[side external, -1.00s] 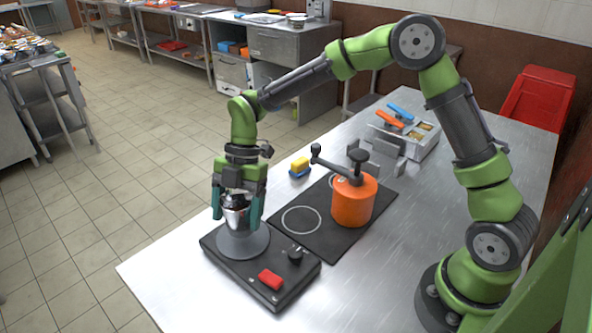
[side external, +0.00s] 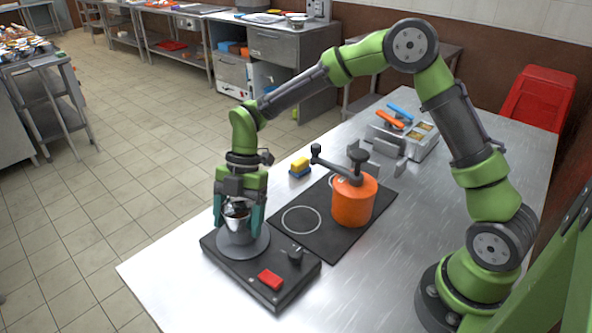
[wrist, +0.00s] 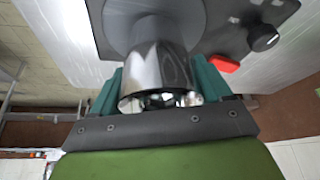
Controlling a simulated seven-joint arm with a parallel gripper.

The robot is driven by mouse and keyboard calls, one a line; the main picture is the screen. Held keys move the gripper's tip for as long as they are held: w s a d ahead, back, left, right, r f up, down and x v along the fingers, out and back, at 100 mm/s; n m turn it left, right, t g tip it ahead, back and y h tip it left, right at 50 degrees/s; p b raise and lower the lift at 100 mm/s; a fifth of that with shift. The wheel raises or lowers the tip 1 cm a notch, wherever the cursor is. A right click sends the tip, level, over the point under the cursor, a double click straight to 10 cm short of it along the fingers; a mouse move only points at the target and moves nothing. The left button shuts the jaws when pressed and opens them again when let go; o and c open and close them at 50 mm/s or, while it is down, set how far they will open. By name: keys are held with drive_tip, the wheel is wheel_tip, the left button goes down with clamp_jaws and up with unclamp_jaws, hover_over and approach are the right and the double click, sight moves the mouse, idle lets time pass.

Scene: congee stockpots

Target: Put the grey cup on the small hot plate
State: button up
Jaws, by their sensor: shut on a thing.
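The grey cup (side external: 237,222) is a shiny metal cup, and it also shows in the wrist view (wrist: 160,75). My gripper (side external: 238,220) points down with its teal fingers on both sides of the cup, shut on it. The small hot plate (side external: 260,262) is a dark slab with a round grey plate (side external: 243,247), a black knob and a red switch. The cup is upright over the round plate. It appears to be at or very near the plate surface; I cannot tell whether it touches.
A black two-ring hob (side external: 300,222) lies behind the hot plate, with an orange pot (side external: 354,203) with a handle on it. A yellow-and-blue sponge (side external: 299,167) and a metal container (side external: 408,138) stand farther back.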

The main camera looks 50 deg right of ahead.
drive_tip(key=shift+f, duration=0.3)
drive_tip(key=o, duration=1.1)
drive_tip(key=shift+c, duration=0.5)
drive_tip(key=shift+c, duration=0.3)
drive_tip(key=shift+v, duration=2.55)
wheel_tip(320, 180, up, 7)
